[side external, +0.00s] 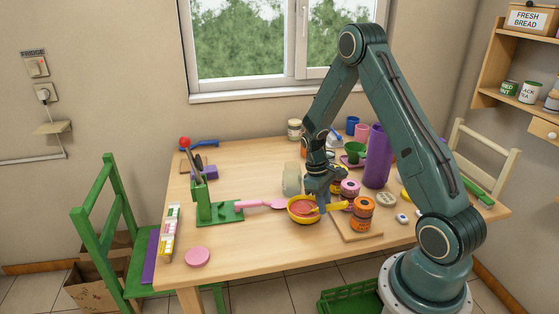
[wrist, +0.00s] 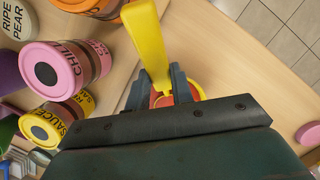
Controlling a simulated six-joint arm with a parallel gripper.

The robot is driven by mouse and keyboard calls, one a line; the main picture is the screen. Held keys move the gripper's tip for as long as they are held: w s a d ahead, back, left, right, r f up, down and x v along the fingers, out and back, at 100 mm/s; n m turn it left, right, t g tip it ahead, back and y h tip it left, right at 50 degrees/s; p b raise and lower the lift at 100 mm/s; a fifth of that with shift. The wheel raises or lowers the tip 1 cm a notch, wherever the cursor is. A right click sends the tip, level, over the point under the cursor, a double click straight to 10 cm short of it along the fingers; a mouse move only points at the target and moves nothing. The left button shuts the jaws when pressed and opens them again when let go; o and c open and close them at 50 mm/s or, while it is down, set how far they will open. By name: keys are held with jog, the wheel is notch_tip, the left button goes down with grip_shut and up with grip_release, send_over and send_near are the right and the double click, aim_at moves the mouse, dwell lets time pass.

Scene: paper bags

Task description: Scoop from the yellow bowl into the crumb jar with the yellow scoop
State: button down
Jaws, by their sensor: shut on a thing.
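The yellow bowl (side external: 291,213) stands near the table's front middle with reddish contents in it. My gripper (side external: 318,202) is over the bowl's right side, shut on the yellow scoop (side external: 338,206), whose handle points right. In the wrist view the scoop's handle (wrist: 148,45) runs up from between my fingers (wrist: 163,88). Part of the bowl's rim (wrist: 201,92) shows behind them. The scoop's head is hidden, so I cannot tell whether it holds anything. A pale see-through jar (side external: 291,179), perhaps the crumb jar, stands behind the bowl; no label is readable.
A pink spoon-like tool (side external: 262,204) lies left of the bowl, beside a green stand (side external: 207,203). A tall purple container (side external: 377,157) stands behind. The front left table is mostly clear.

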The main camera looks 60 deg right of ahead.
aim_at(328, 205)
jog(key=shift+r, duration=0.15)
jog(key=shift+s+r+t, duration=0.25)
jog(key=shift+r+t, duration=0.1)
jog(key=shift+r, duration=0.65)
jog(key=shift+s+r+t, duration=0.2)
jog(key=shift+r+t, duration=0.2)
jog(key=shift+r, duration=0.65)
jog(key=shift+s+r+t, duration=0.25)
jog(key=shift+r+t, duration=0.1)
jog(key=shift+r, duration=0.65)
jog(key=shift+r, duration=0.1)
notch_tip(328, 205, up, 12)
jog(key=w+d+n, duration=1.4)
jog(key=w+d, duration=0.4)
jog(key=w, duration=0.1)
jog(key=shift+t+h, duration=0.3)
jog(key=shift+h, duration=0.1)
jog(key=shift+d+f, duration=0.1)
jog(key=shift+f, duration=2.4)
jog(key=shift+f+t, duration=0.3)
jog(key=shift+f, duration=0.05)
